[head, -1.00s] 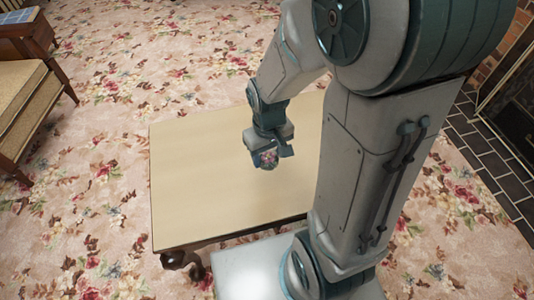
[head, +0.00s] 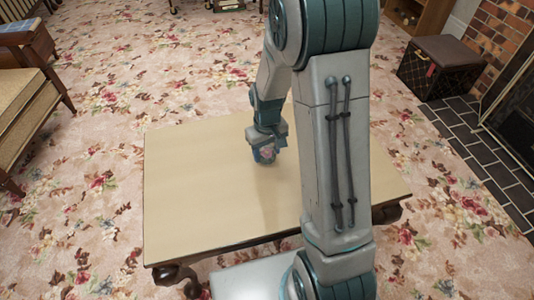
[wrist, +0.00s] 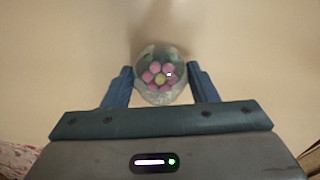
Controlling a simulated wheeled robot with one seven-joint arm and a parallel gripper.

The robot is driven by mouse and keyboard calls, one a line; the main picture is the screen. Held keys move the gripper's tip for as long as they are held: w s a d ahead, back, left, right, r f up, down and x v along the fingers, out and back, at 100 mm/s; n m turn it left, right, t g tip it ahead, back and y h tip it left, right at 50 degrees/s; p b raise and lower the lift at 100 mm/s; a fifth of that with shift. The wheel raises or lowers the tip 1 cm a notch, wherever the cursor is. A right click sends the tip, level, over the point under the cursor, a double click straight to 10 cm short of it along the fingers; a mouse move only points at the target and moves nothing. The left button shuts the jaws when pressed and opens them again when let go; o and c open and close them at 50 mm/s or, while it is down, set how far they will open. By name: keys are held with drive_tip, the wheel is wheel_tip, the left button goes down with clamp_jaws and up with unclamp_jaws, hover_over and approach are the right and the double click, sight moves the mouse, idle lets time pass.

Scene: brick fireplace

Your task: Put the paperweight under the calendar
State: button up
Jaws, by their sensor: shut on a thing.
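The paperweight (wrist: 160,76) is a clear glass ball with pink flowers and a yellow centre inside. In the wrist view it sits between the two blue fingers of my gripper (wrist: 160,88), which is shut on it. In the head view my gripper (head: 264,157) hangs over the tan table top, with a bit of the pink paperweight (head: 267,151) showing. I cannot tell if the paperweight touches the table. I cannot make out a calendar in any view.
The low wooden table (head: 200,195) has a bare top in the visible part; my arm hides some of its right side. A cushioned seat (head: 28,105) stands at the left. A dark box stool (head: 437,67) and brick fireplace (head: 500,50) are at the right. Flowered carpet (head: 180,60) lies open behind the table.

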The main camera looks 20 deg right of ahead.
sight(267, 148)
drive_tip(key=shift+f, duration=0.25)
drive_tip(key=o, duration=1.2)
wheel_tip(267, 148, up, 12)
drive_tip(key=p, duration=0.4)
drive_tip(key=s+r, duration=0.3)
drive_tip(key=s, duration=0.2)
drive_tip(key=s+r+m, duration=0.1)
drive_tip(key=s+r, duration=0.1)
drive_tip(key=s, duration=0.4)
drive_tip(key=s+r+m+t, duration=0.1)
drive_tip(key=s+r, duration=0.2)
drive_tip(key=s, duration=0.2)
drive_tip(key=shift+s+r, duration=0.3)
